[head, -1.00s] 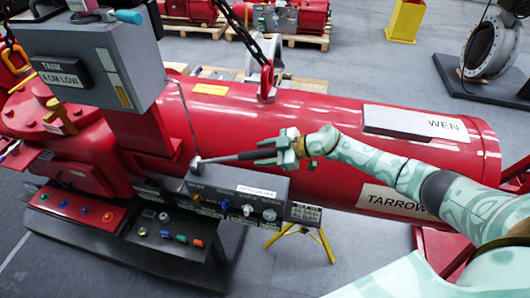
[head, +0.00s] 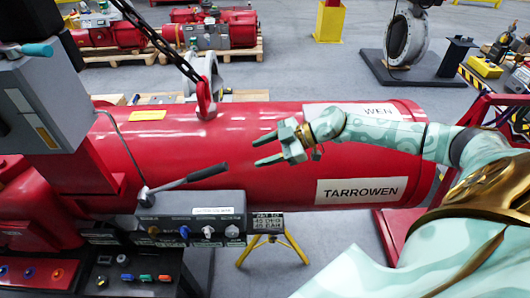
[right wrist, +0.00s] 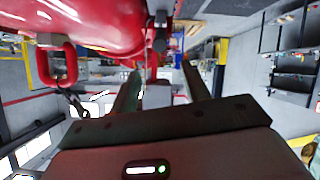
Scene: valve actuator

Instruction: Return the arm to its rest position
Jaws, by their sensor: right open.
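My right gripper (head: 267,148) is open and empty in the head view, in front of the red cylinder (head: 260,120) of the valve actuator. Its two fingers point left and stand apart, and they also show in the right wrist view (right wrist: 165,85) with nothing between them. A lever with a dark grip (head: 207,172) rises to the right from the grey control box (head: 190,212), left of and below my gripper and apart from it. My left gripper is not in view.
A chain runs to a red lifting eye (head: 203,98) on top of the cylinder. A yellow stand (head: 273,242) is below the box. A grey cabinet (head: 40,105) is at the left. Red machines on pallets (head: 210,30) stand behind. Open floor lies at the lower middle.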

